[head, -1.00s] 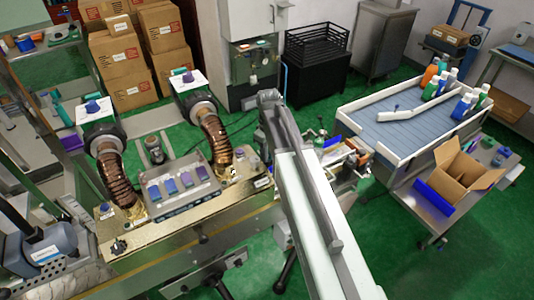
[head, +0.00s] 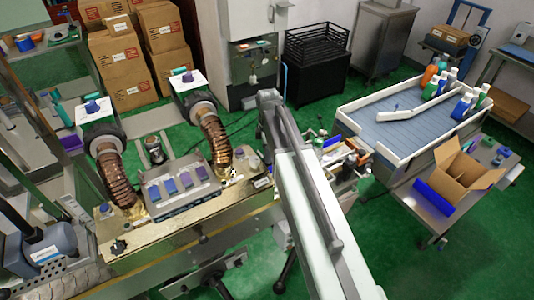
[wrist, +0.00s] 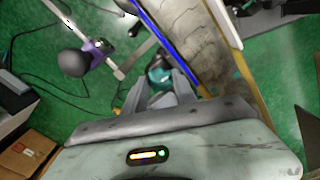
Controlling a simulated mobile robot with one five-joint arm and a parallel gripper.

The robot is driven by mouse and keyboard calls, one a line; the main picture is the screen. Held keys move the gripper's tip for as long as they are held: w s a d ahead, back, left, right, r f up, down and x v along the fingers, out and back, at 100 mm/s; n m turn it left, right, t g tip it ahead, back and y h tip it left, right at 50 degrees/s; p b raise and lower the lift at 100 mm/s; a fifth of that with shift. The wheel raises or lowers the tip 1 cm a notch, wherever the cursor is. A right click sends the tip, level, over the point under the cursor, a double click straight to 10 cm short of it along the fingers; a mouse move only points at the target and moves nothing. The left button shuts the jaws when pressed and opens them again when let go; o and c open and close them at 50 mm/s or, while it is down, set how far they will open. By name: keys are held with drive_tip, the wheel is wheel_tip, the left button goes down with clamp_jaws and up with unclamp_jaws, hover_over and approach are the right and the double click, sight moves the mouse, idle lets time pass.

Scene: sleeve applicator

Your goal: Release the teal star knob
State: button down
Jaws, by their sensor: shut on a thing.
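The teal star knob (wrist: 159,74) shows in the wrist view, between the tips of my gripper's two grey fingers. My gripper (wrist: 161,85) is shut on it. The fingers hide part of the knob, and its mounting cannot be made out. In the head view my arm reaches away beside the bench, and neither the gripper nor this knob can be made out there.
In the wrist view, a dark round knob (wrist: 73,62) with a purple part (wrist: 97,46) lies left of the fingers. A blue strip (wrist: 160,36) runs close on their right. In the head view, the machine bench (head: 175,225) carries two ribbed hoses (head: 215,138).

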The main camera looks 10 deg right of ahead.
drive_tip(key=shift+s, duration=0.15)
drive_tip(key=shift+a, duration=0.1)
idle(0.3)
drive_tip(key=c, duration=1)
unclamp_jaws()
drive_tip(key=shift+r+p, duration=0.55)
drive_tip(key=shift+r, duration=0.05)
wheel_tip(320, 180, up, 7)
drive_tip(key=p, duration=0.6)
drive_tip(key=shift+f+p, duration=0.15)
drive_tip(key=shift+p, duration=0.2)
